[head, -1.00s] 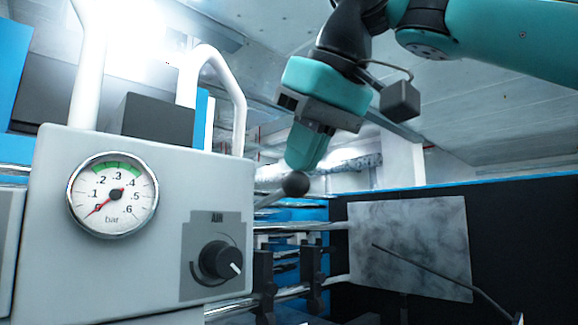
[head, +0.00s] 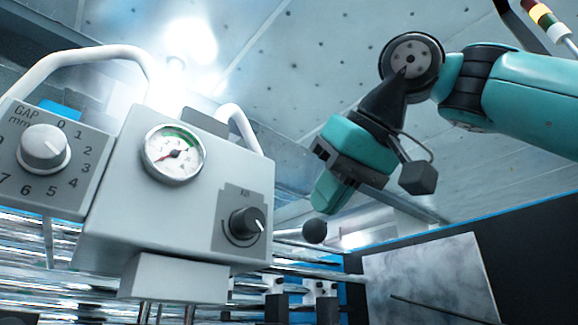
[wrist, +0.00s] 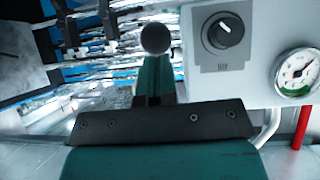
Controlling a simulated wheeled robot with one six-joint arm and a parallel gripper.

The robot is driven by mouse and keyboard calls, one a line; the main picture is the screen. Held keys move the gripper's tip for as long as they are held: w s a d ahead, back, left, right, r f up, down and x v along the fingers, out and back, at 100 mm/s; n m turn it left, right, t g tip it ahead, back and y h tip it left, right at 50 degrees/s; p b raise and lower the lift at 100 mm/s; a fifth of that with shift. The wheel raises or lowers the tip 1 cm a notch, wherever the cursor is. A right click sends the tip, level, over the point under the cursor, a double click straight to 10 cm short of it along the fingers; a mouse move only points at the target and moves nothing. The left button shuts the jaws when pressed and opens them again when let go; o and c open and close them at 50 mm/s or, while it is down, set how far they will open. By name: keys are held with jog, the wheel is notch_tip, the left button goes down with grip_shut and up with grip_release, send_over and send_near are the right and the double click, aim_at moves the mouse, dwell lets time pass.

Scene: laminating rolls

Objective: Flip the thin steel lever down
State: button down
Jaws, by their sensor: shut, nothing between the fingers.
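The thin steel lever (head: 290,239) sticks out from the right side of the grey control box (head: 120,225), sloping slightly up to a dark ball knob (head: 314,231). My gripper (head: 326,207) is shut and empty. Its teal fingertips are just above the knob in the head view; I cannot tell whether they touch it. In the wrist view the knob (wrist: 155,38) shows just beyond the tips of the closed fingers (wrist: 153,78). The lever's rod is hidden or unclear in that view.
The box carries a pressure gauge (head: 174,154) with its needle near zero and a black AIR knob (head: 247,223). A GAP dial (head: 44,149) is at the left. White tube handles (head: 75,60) rise behind. Shiny rollers and a marbled panel (head: 425,275) lie below and right.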

jog(key=shift+f+b, duration=0.9)
jog(key=shift+b, duration=0.05)
jog(key=shift+f, duration=0.15)
jog(key=p+v, duration=0.9)
jog(key=v, duration=0.5)
jog(key=shift+a+r, duration=0.15)
jog(key=shift+r, duration=0.25)
jog(key=shift+w, duration=0.1)
